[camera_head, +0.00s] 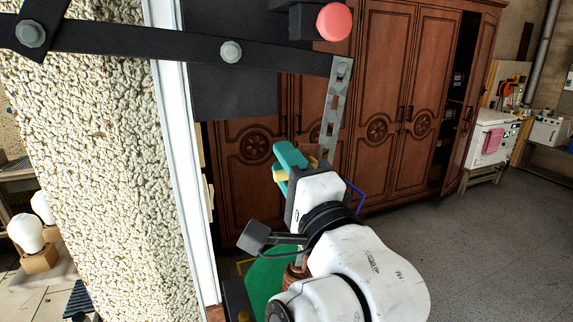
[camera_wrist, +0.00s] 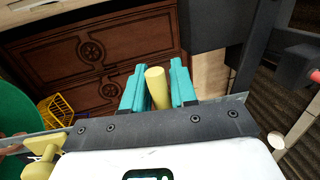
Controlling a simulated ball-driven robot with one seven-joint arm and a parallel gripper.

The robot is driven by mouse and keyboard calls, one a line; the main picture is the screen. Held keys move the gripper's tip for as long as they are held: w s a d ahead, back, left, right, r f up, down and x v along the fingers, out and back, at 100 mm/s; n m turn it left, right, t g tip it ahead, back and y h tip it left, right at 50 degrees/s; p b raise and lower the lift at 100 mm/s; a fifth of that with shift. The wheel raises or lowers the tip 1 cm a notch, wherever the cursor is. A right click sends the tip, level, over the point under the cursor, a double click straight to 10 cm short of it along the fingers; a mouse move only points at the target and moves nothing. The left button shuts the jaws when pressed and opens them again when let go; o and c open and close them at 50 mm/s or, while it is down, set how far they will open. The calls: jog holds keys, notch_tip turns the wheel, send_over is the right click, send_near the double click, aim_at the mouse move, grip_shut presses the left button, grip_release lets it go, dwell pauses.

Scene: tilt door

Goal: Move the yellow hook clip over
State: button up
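My gripper (camera_head: 279,173) has two teal fingers and reaches beside the lower end of a perforated metal strip (camera_head: 335,105). Another yellow piece (camera_wrist: 42,155) shows at the lower left of the wrist view. A yellow bit (camera_head: 325,163) shows near the strip's lower end in the head view. How the pieces join and how the clip meets the strip is hidden.
The strip hangs from a dark horizontal bar (camera_head: 180,42) with bolts. A red round knob (camera_head: 334,22) is above. A rough stone wall (camera_head: 105,150) with a white edge stands at left. Brown carved cabinets (camera_head: 385,95) are behind. The grey floor (camera_head: 490,245) at right is clear.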

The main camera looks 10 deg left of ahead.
jog(key=b+v, duration=0.3)
jog(key=v, duration=0.7)
jog(key=shift+s+d, duration=0.25)
jog(key=shift+s, duration=0.05)
jog(key=shift+f, duration=0.1)
jog(key=d+f+n+g+h, duration=0.25)
jog(key=d+f, duration=0.35)
jog(key=f, duration=0.4)
jog(key=s+d+f+n+g+h, duration=0.15)
jog(key=d+f+h, duration=0.35)
jog(key=f, duration=0.5)
jog(key=d+f+n+g+h, duration=0.1)
jog(key=d+f+g+h, duration=0.15)
jog(key=d+f, duration=0.6)
jog(key=s+d+f+n+g+h, duration=0.1)
jog(key=s+d+f+g, duration=0.3)
jog(key=s+f, duration=0.6)
jog(key=s+d+f+n+g+h, duration=0.1)
jog(key=s+d+f+n+g, duration=0.2)
jog(key=s+f, duration=0.8)
jog(key=s+d+g, duration=0.2)
jog(key=d, duration=0.2)
jog(key=shift+s+n+h, duration=0.3)
jog(key=shift+s+n, duration=0.1)
